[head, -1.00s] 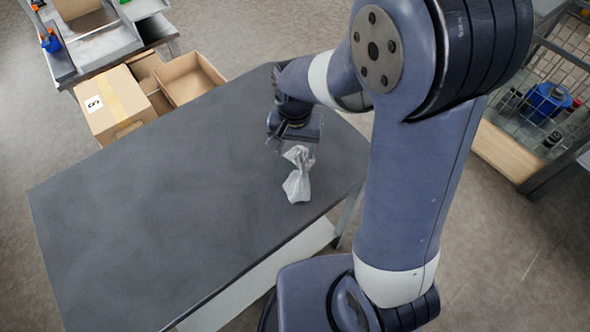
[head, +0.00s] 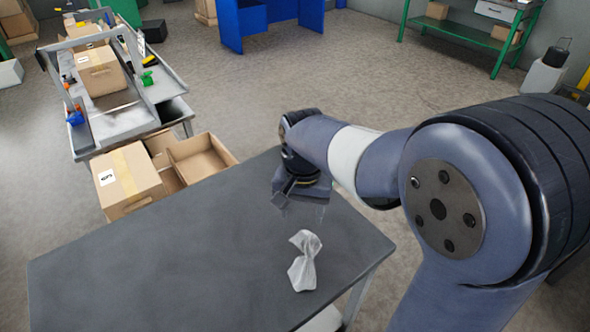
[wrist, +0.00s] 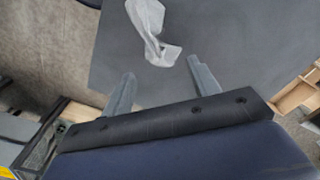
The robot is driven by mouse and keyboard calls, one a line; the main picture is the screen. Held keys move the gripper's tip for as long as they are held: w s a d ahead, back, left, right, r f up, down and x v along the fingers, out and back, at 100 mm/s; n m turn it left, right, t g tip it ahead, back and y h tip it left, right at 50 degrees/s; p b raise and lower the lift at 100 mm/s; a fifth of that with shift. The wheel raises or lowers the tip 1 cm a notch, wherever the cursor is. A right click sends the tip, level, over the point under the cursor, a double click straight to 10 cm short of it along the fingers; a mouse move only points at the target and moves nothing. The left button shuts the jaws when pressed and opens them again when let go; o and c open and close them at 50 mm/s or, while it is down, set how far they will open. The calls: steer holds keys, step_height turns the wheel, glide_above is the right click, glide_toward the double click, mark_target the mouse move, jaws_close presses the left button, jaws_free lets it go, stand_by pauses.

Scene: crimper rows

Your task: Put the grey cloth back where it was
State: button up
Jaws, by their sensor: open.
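The grey cloth (head: 304,262) lies crumpled and pinched at its middle on the dark grey tabletop (head: 170,260), near the front right edge. My gripper (head: 300,207) is above the table, behind the cloth in the head view, and apart from it. In the wrist view the cloth (wrist: 150,32) lies just beyond my open, empty fingers (wrist: 159,70). Nothing is between the fingers.
Cardboard boxes, one closed (head: 127,180) and one open (head: 200,160), stand beyond the table's far left edge. A grey workbench (head: 125,122) with a box and bottles is behind them. The left of the tabletop is bare.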

step_height(320, 180, down, 10)
steer(key=shift+s+r, duration=0.1)
step_height(320, 180, up, 7)
stand_by(0.4)
